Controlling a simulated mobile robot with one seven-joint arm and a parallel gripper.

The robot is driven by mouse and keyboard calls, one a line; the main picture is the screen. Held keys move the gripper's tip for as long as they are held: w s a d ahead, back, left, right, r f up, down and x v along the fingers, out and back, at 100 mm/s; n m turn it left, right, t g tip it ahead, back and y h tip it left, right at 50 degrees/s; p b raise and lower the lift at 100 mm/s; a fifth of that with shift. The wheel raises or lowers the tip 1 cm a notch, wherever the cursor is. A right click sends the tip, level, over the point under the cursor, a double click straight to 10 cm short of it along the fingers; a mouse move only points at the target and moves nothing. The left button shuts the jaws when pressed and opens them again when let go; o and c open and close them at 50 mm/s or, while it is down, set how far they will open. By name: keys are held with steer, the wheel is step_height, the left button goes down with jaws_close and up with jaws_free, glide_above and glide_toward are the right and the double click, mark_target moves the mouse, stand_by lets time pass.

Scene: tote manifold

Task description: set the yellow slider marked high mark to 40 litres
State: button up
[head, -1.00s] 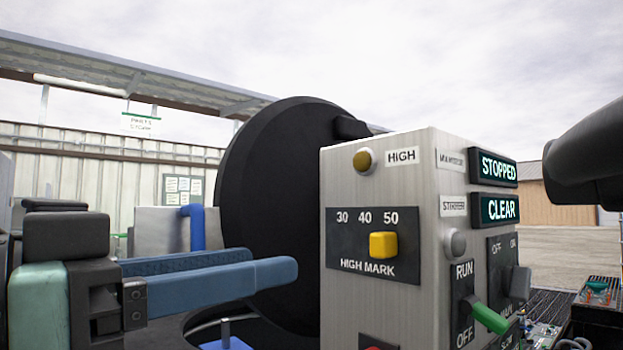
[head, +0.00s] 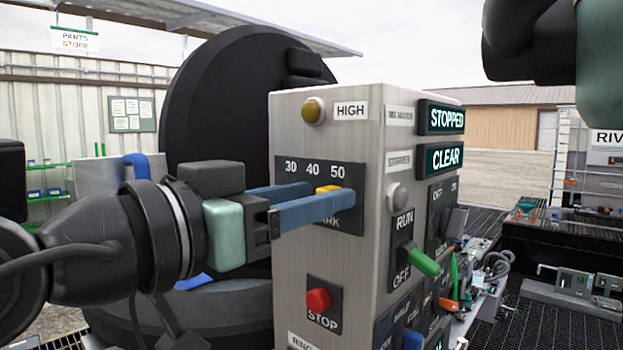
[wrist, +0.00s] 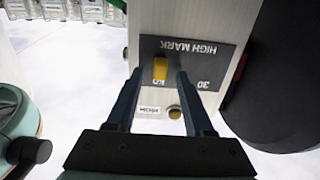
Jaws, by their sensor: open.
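The yellow slider (head: 328,189) sits on the dark HIGH MARK plate (head: 284,172) on the front of a grey control box. It stands right of the 40 label, at or near 50. In the wrist view, which shows the plate upside down, the slider (wrist: 160,69) lies between my two fingertips. My gripper (head: 333,194) is open, its blue fingers either side of the slider, with gaps in the wrist view. The near finger hides the slider's lower part and part of the lettering. Whether the fingertips touch the plate I cannot tell.
A yellow lamp (head: 313,110) marked HIGH is above the plate and a red STOP button (head: 318,300) below it. The box's right side carries displays reading STOPPED and CLEAR and a green RUN/OFF lever (head: 424,262). A large black round body (head: 225,105) stands behind the box.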

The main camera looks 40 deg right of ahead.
steer(key=shift+d, duration=0.25)
jaws_close()
stand_by(1.4)
